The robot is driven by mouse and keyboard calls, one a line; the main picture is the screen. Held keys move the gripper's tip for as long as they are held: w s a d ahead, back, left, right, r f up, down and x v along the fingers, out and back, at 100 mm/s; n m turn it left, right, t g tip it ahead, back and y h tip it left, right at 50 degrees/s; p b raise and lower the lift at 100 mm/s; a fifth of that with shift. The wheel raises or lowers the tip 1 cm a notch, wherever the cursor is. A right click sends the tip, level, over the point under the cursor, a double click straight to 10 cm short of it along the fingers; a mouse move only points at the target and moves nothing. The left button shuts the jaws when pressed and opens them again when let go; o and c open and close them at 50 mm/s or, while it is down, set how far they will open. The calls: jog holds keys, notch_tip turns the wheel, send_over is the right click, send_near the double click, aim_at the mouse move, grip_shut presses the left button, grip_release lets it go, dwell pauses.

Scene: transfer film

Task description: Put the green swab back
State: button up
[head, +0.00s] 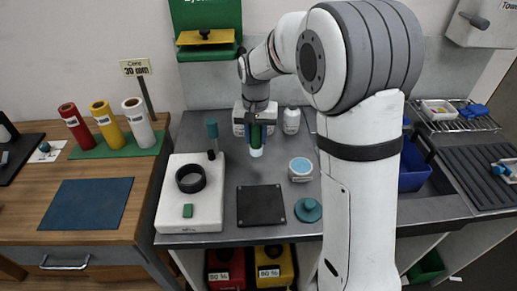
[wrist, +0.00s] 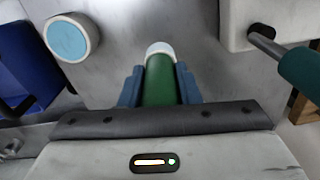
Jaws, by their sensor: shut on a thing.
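The green swab (head: 256,136), a thick green body with a white end pointing down, is in my gripper (wrist: 160,88). In the wrist view the green swab (wrist: 160,78) sits between the two blue fingers, which are shut on it. Its white end shows past the fingertips. In the head view it hangs above the grey bench (head: 232,164), behind the black square plate (head: 261,206), apart from it. Its upper part is hidden by the gripper and arm.
A white device (head: 188,216) with a black ring and a teal-handled rod (head: 212,130) stands left. A blue-topped jar (head: 300,168), a teal knob (head: 308,210) and a white bottle (head: 291,121) are to the right. A blue bin (head: 413,168) stands beyond my arm.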

aim_at(257, 149)
jog(key=shift+d+f, duration=0.1)
jog(key=shift+f, duration=2.6)
jog(key=shift+f, duration=0.25)
jog(key=o, duration=1)
jog(key=shift+r, duration=0.1)
jog(key=shift+c, duration=0.2)
